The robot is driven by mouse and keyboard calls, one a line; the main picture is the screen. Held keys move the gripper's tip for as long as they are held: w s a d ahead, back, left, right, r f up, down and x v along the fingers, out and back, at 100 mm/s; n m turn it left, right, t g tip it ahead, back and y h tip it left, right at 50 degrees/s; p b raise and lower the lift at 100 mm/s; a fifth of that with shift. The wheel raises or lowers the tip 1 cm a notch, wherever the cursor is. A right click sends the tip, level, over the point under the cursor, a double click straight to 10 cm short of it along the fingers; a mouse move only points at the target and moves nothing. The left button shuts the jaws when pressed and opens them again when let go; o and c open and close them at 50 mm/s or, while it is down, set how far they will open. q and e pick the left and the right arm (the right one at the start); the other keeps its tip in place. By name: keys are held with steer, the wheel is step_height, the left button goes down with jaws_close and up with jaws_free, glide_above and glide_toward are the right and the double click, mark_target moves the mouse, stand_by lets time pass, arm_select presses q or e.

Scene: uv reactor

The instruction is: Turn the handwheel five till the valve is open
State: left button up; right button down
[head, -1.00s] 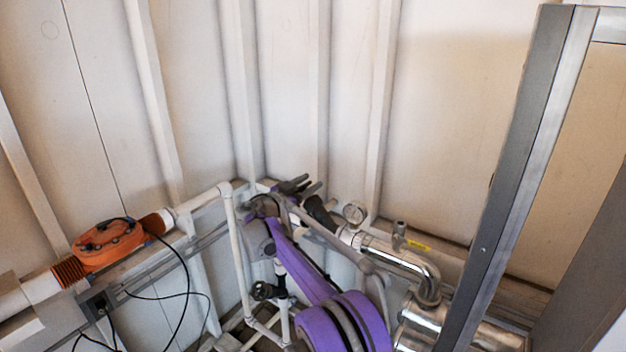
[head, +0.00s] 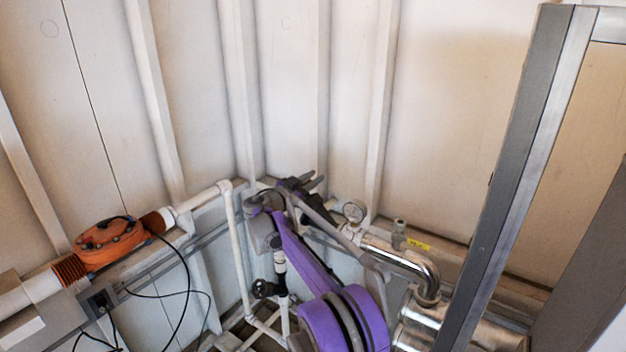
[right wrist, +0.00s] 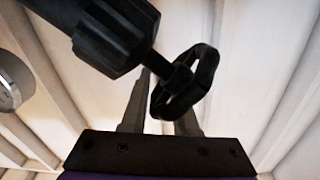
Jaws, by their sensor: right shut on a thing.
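A black handwheel (right wrist: 186,82) with a lobed rim fills the middle of the right wrist view. Its stem runs into a dark valve body (right wrist: 110,32) at the upper left. My right gripper (right wrist: 165,88) is shut on the handwheel, with its grey fingers on either side of part of the rim. In the head view, my right gripper (head: 312,183) is at the corner where the pipes meet, and the handwheel there is hard to make out behind it. How far the valve is open cannot be told. My left gripper is not in view.
Another small black handwheel (head: 262,289) sits lower on white piping. An orange unit (head: 108,242) with black cables is at left. A grey metal post (head: 510,180) rises at right.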

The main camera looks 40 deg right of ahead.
steer(key=shift+w+d+f+n+t+y+p, duration=0.1)
steer(key=shift+n+t+y+p, duration=0.3)
steer(key=shift+y, duration=0.15)
steer(key=shift+w+d+n+t+y+p, duration=0.1)
steer(key=shift+n+t+y+p, duration=0.25)
steer(key=shift+y, duration=0.2)
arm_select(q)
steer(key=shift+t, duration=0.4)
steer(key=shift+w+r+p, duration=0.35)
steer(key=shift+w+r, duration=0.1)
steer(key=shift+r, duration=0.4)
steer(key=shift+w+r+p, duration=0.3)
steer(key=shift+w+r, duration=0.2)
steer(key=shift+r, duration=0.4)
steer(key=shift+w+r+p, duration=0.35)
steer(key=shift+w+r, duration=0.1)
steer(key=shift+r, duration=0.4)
arm_select(e)
steer(key=w+a+f+n+t+y, duration=0.1)
steer(key=n+y, duration=0.3)
steer(key=y, duration=0.5)
steer(key=w+a+f+n+t+y, duration=0.1)
steer(key=n+y, duration=0.4)
steer(key=y, duration=0.5)
steer(key=shift+w+a+f+y, duration=0.25)
steer(key=shift+w+f, duration=0.5)
steer(key=shift+f, duration=0.65)
steer(key=shift+f+y, duration=0.1)
steer(key=shift+y, duration=0.15)
